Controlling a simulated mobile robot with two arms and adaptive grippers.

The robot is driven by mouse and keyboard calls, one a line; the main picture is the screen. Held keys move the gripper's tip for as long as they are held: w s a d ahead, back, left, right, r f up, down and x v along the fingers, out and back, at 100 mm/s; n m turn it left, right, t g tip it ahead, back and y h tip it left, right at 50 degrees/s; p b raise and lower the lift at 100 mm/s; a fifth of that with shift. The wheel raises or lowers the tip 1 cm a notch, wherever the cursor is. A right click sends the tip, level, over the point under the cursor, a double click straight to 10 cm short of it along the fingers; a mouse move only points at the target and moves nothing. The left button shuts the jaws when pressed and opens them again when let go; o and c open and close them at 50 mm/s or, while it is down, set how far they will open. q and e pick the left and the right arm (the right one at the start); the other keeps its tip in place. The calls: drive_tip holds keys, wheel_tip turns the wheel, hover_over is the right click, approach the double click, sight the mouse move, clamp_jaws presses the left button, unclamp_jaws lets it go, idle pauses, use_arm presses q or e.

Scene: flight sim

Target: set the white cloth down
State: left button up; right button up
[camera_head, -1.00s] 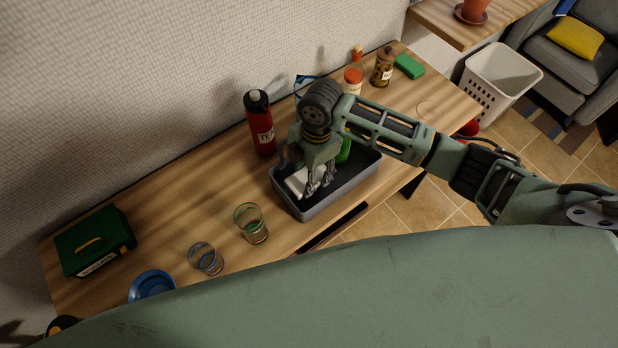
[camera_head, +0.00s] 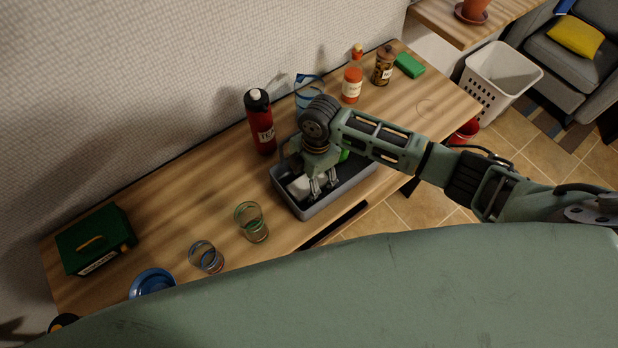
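The white cloth (camera_head: 299,187) shows as a small pale patch inside the left end of the grey tray (camera_head: 305,213) on the wooden table. My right gripper (camera_head: 322,194) points down into the tray, its fingers just right of the visible cloth. The gripper and wrist hide part of the cloth and tray. I cannot tell whether the fingers are closed on the cloth. A green thing (camera_head: 344,155) in the tray is mostly hidden behind my arm. My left gripper is not in view.
A red bottle (camera_head: 261,125), blue-rimmed container (camera_head: 307,92), orange bottle (camera_head: 352,82), jar (camera_head: 384,67) and green block (camera_head: 409,65) stand along the back. Two glasses (camera_head: 252,223) (camera_head: 206,257), a blue dish (camera_head: 152,283) and green box (camera_head: 95,240) are left. The table between the box and red bottle is clear.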

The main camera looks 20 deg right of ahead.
drive_tip(key=shift+r, duration=0.2)
drive_tip(key=shift+w+r, duration=0.1)
drive_tip(key=shift+r, duration=0.25)
wheel_tip(320, 180, up, 11)
drive_tip(key=d+b, duration=0.1)
drive_tip(key=shift+w+d, duration=0.15)
